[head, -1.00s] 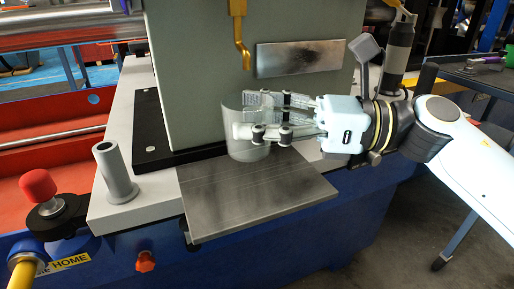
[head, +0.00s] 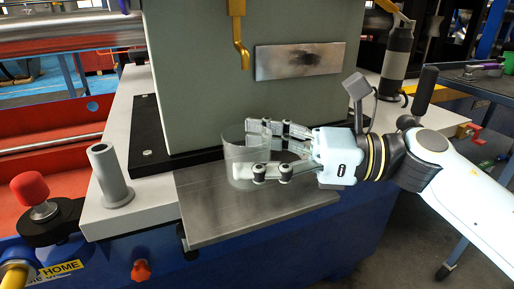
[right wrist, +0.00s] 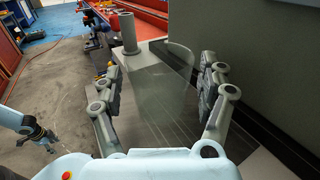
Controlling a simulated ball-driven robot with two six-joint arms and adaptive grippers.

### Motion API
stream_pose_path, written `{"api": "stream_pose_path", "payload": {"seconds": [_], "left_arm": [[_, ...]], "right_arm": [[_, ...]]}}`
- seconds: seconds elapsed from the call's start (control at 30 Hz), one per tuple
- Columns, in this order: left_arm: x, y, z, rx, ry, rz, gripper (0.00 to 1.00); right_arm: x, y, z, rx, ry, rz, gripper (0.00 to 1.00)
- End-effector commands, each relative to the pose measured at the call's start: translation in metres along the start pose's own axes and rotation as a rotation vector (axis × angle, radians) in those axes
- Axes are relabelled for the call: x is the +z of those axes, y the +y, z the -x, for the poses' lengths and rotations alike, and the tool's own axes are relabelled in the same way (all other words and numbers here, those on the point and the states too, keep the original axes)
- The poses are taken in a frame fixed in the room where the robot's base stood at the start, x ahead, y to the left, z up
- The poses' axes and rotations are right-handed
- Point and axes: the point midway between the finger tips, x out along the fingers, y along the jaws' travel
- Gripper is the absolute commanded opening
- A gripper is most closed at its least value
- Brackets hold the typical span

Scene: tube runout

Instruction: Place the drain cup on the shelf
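The drain cup (head: 236,150) is a clear, greyish, upright cup. My right gripper (head: 258,152) is shut on it, one finger on the near side and one on the far side. In the right wrist view the see-through cup (right wrist: 160,92) fills the space between the two fingers (right wrist: 158,88). The shelf (head: 215,217) is a flat grey metal plate sticking out in front of the machine. The cup's base is over the left-middle part of the shelf, at or very near its surface; I cannot tell whether it touches.
A yellow spout (head: 240,45) hangs on the green-grey machine wall (head: 195,70) above the cup. A grey upright post (head: 109,175) and a red knob (head: 30,188) stand left of the shelf. The shelf's front part is bare.

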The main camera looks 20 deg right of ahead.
Motion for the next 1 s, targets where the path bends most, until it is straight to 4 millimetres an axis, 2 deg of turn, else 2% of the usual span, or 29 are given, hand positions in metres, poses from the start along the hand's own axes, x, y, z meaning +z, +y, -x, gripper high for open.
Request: {"api": "stream_pose_path", "payload": {"seconds": [0.37,0.43,0.57,0.7,1.0], "left_arm": [[-0.004,-0.001,0.004,0.000,0.010,0.000,0.53],[-0.003,-0.001,0.003,0.000,0.012,0.000,0.53],[-0.002,-0.001,0.003,-0.001,0.011,0.000,0.53],[-0.002,-0.001,0.005,0.000,0.012,0.000,0.53],[0.004,0.001,0.020,0.004,0.016,0.003,0.53]], "right_arm": [[0.005,0.000,0.000,0.000,0.000,0.001,0.75],[0.002,0.000,0.006,0.002,0.004,0.001,0.75],[0.001,0.000,0.025,0.002,0.008,0.000,0.75],[0.002,0.000,0.052,0.002,0.010,-0.002,0.75],[0.005,0.000,0.102,0.000,0.007,-0.001,0.75]]}}
